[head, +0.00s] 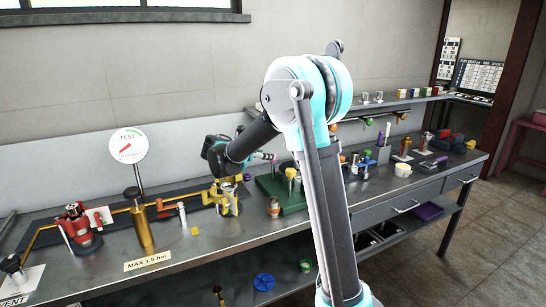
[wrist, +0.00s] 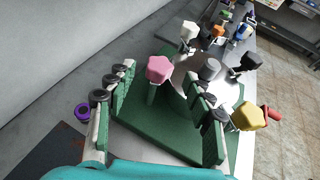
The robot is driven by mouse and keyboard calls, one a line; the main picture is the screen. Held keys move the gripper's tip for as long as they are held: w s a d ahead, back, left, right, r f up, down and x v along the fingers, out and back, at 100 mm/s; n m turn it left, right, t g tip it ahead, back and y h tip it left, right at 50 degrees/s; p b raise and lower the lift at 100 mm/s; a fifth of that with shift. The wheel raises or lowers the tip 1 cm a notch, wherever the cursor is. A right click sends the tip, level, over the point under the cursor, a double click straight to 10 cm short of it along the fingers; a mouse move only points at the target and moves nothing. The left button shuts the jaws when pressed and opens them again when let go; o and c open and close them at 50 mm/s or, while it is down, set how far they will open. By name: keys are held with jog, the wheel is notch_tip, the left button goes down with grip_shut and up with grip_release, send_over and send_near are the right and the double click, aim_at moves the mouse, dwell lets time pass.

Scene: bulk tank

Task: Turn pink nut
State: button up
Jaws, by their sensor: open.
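The pink nut (wrist: 159,69) is a lobed head on a pale post, standing upright on a green base plate (wrist: 150,140). In the wrist view it shows between the far ends of the fingers of my gripper (wrist: 160,76). The fingers are spread wide on either side, with gaps to the nut, and hold nothing. I cannot tell how far off in depth the nut is. In the head view my gripper (head: 262,156) is small and partly hidden by my arm, above the green plate (head: 284,196) on the bench.
A yellow lobed knob (wrist: 250,117) stands just right of my right finger. A grey knob (wrist: 209,70), a white one (wrist: 189,31) and a black one (wrist: 249,62) stand nearby. A purple ring (wrist: 82,112) lies at left. A gauge (head: 128,145) stands on the bench's left part.

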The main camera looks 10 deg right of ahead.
jog(key=x, duration=0.6)
jog(key=c, duration=1.2)
